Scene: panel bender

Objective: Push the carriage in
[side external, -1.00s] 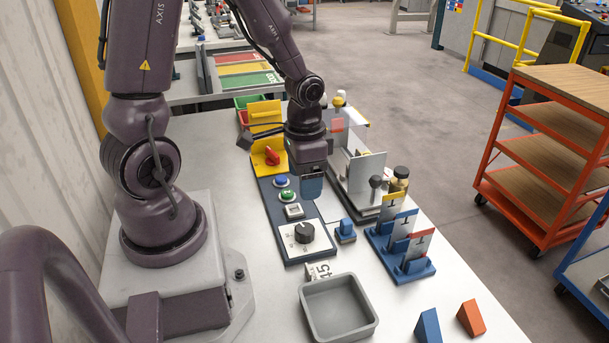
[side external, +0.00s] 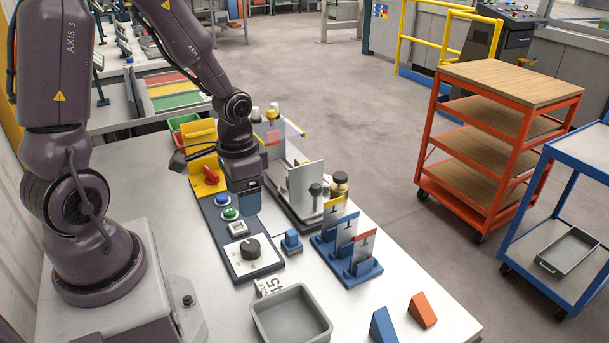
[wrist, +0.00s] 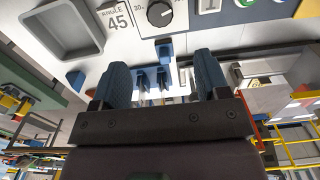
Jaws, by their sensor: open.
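In the side view, a grey machine (side external: 296,209) with an upright pale plate (side external: 303,186) stands at the table's right edge; this looks like the bender. A black ball knob (side external: 316,189) stands at its near end, possibly on the carriage; I cannot tell the carriage's exact position. My gripper (side external: 249,199) hangs pointing down, left of the machine and near the blue control panel, apart from the knob. In the wrist view my gripper's two blue fingers (wrist: 162,72) are spread, with no object seen held between them. The machine is partly hidden behind my gripper.
A control panel (side external: 272,262) has a black dial, buttons and a red switch. A small blue block (side external: 291,241), a blue rack (side external: 366,274) with upright plates, a grey tray (side external: 321,327) and two wedges (side external: 423,311) are nearby. An orange cart (side external: 430,140) stands beyond the table.

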